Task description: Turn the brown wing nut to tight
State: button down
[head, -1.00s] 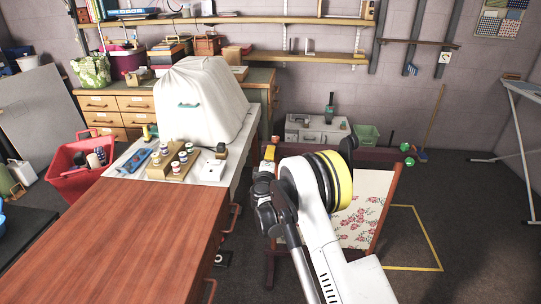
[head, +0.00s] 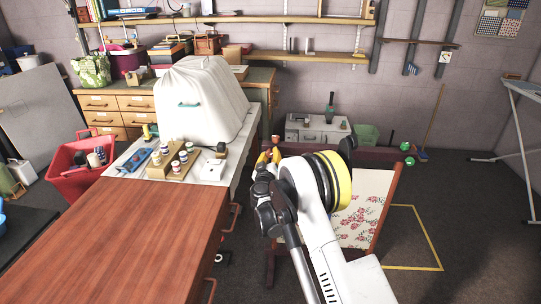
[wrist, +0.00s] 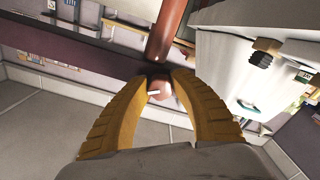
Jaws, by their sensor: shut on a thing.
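My gripper (wrist: 158,80) has ridged yellow fingers that curve together in the wrist view. They are shut on a small reddish-brown piece with a white mark, which I take to be the brown wing nut (wrist: 160,93). It sits against a dark wooden rail (wrist: 60,48), and the fingers partly hide it. A round reddish-brown bar (wrist: 166,32) runs beyond it. In the head view my gripper (head: 269,156) is at the left end of the wooden frame; the nut cannot be made out there. The frame holds floral cloth (head: 372,203), partly hidden by my arm.
A red-brown cabinet (head: 120,235) and a white-topped table with paint pots stand left of my arm. A brass-coloured nut on a dark threaded stub (wrist: 262,52) shows at the right in the wrist view. The floor at the right (head: 480,210) is mostly clear.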

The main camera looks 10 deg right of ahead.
jog(key=m, duration=0.5)
jog(key=shift+a+m, duration=0.1)
jog(key=shift+m, duration=0.3)
dwell(0.4)
jog(key=c, duration=1.1)
grip_release()
jog(key=shift+o, duration=0.2)
jog(key=v, duration=1.2)
